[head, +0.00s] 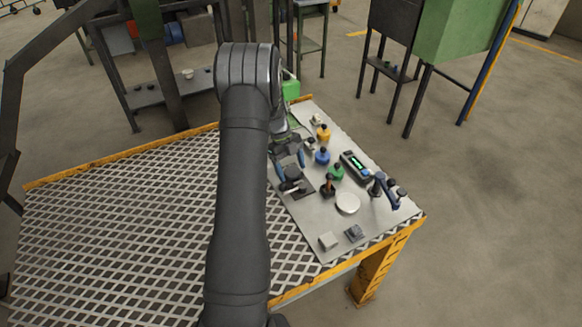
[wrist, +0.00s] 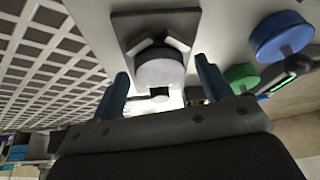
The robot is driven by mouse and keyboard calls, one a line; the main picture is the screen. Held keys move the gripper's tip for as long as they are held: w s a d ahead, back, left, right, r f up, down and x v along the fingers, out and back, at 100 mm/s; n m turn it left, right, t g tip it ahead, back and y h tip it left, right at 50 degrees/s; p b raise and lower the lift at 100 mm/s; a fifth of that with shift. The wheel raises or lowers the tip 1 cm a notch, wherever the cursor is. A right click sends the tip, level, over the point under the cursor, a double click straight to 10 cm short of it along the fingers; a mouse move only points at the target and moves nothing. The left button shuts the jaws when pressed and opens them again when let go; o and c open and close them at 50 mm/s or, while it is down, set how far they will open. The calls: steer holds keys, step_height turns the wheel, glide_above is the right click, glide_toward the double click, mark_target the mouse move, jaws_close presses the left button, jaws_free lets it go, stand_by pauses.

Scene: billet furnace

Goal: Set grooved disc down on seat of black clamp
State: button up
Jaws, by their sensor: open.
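A grey disc (wrist: 160,68) with a dark square notch on its near side, which looks like the grooved disc, rests against two angled light jaws. These stand on a dark plate, the black clamp (wrist: 126,28); the clamp's plate (head: 303,192) also shows in the head view, partly hidden by my arm. My gripper (head: 290,170) is over the clamp. In the wrist view its two blue fingers stand open, one on each side of the disc, with gaps visible. Whether the disc lies fully flat on the seat I cannot tell.
Right of the clamp stand green (head: 336,171), blue (head: 322,157) and yellow (head: 323,133) knobbed pieces, a meter (head: 355,166) and a blue-handled tool (head: 388,192). A white round piece (head: 347,204) and two small blocks lie nearer. The grated table top (head: 130,220) at left is clear.

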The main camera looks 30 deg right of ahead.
mark_target(295, 173)
steer(key=v, duration=1.2)
steer(key=x, duration=1.1)
steer(key=shift+s+f, duration=0.25)
steer(key=shift+f, duration=0.1)
step_height(295, 173, up, 3)
steer(key=shift+d+f, duration=0.1)
steer(key=shift+r, duration=0.55)
steer(key=shift+f, duration=0.1)
